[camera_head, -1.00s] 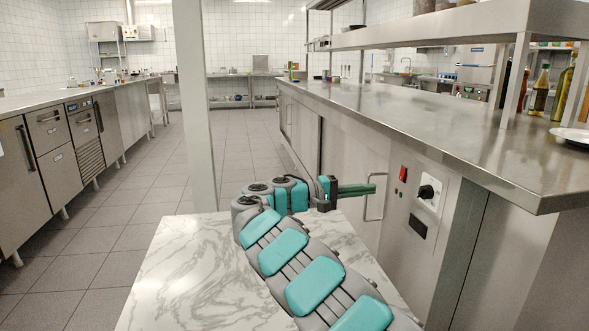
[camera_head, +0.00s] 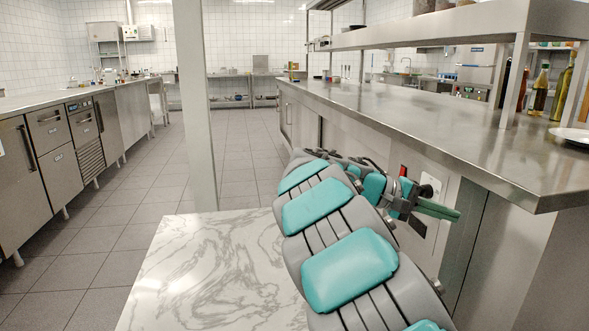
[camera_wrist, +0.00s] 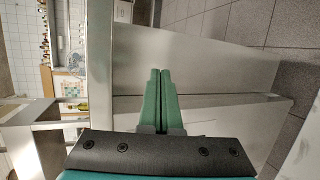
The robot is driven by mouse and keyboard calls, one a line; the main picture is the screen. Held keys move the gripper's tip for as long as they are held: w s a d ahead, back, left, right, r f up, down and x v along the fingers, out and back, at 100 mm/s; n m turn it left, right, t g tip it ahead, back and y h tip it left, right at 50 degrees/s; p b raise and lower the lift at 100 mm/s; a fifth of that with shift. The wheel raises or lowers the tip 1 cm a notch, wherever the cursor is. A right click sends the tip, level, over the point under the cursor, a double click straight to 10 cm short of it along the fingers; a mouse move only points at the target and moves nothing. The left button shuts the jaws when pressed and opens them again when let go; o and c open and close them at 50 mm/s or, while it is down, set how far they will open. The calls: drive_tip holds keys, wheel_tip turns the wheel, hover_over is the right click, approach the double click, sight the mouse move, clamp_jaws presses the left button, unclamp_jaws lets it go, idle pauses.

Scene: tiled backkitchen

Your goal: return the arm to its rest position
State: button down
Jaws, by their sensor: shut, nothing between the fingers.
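My gripper (camera_head: 440,210) is at the end of my teal and grey arm, at the right of the head view. Its green fingers point right, in front of the steel counter's side panel. In the wrist view the two green fingers (camera_wrist: 159,92) lie together with nothing between them. My arm reaches up from the lower right of the head view, over the right part of a white marble-patterned surface (camera_head: 215,270).
A long steel counter (camera_head: 430,125) with a shelf above runs along the right, close to my gripper. Bottles (camera_head: 562,92) and a plate (camera_head: 572,136) stand on it. A pale post (camera_head: 195,110) rises ahead. Steel cabinets (camera_head: 62,175) line the left. The tiled aisle (camera_head: 125,215) is clear.

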drive_tip(key=s+f+m+g+y, duration=0.1)
drive_tip(key=s+f+y, duration=0.25)
drive_tip(key=s, duration=0.55)
drive_tip(key=s+f+y, duration=0.3)
drive_tip(key=s+f, duration=0.1)
drive_tip(key=s, duration=0.4)
drive_tip(key=s+a+f+y, duration=0.4)
drive_tip(key=s+a+f, duration=0.2)
drive_tip(key=s+a, duration=0.2)
drive_tip(key=s+a+f+y, duration=0.4)
drive_tip(key=s+a+f, duration=0.2)
drive_tip(key=s, duration=0.5)
drive_tip(key=a, duration=0.2)
drive_tip(key=shift+s+a+f+n+t, duration=0.2)
drive_tip(key=shift+a+f+n+t, duration=0.15)
drive_tip(key=shift+a+n+t, duration=0.05)
drive_tip(key=c, duration=1.6)
unclamp_jaws()
